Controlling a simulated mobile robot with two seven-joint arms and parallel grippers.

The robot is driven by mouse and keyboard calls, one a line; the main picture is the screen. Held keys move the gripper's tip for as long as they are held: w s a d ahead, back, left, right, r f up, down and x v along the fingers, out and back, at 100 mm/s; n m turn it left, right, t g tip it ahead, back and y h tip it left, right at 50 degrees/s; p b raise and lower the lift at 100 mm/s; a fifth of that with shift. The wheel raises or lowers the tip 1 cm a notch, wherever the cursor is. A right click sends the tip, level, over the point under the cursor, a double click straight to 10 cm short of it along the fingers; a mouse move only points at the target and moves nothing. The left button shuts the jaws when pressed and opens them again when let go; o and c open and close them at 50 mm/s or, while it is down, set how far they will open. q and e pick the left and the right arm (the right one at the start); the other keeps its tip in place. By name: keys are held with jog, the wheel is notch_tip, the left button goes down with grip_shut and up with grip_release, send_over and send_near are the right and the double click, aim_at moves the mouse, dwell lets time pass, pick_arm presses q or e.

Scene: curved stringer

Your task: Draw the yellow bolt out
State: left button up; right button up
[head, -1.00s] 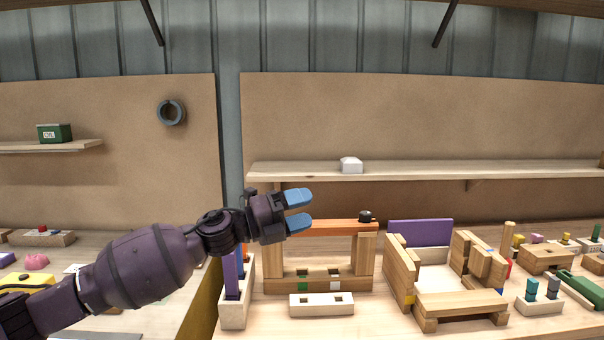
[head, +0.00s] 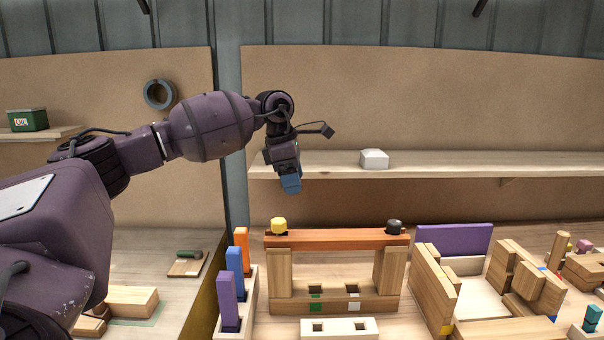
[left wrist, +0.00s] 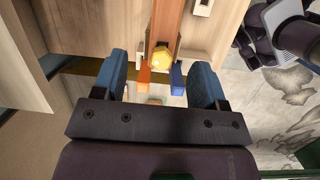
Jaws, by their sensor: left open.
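The yellow bolt (head: 278,225) stands upright in the left end of the orange beam (head: 335,238), its head showing above the wood. In the left wrist view the bolt's yellow head (left wrist: 161,56) lies ahead, in the gap between the blue fingertips. A black bolt (head: 394,226) sits at the beam's right end. My left gripper (head: 291,184) points down with blue fingertips, above and slightly right of the yellow bolt in the head view. In the left wrist view it (left wrist: 158,80) is open and empty. My right gripper is not in the head view.
Two wooden posts carry the beam over a slotted base (head: 335,303). Orange, blue and purple (head: 227,298) blocks stand in a rack at left. A shelf (head: 450,164) with a white box (head: 374,159) runs behind. Wooden assemblies (head: 525,280) crowd the right.

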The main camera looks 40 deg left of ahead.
aim_at(278, 220)
pick_arm(q)
jog(key=s+a+g+y, duration=0.1)
jog(key=s+a+m+g, duration=0.1)
jog(key=s, duration=0.1)
jog(key=shift+a+f+y, duration=0.15)
jog(key=shift+f+y, duration=0.2)
jog(key=shift+y, duration=0.05)
notch_tip(278, 220, down, 8)
jog(key=shift+w+f, duration=0.15)
jog(key=shift+f, duration=1)
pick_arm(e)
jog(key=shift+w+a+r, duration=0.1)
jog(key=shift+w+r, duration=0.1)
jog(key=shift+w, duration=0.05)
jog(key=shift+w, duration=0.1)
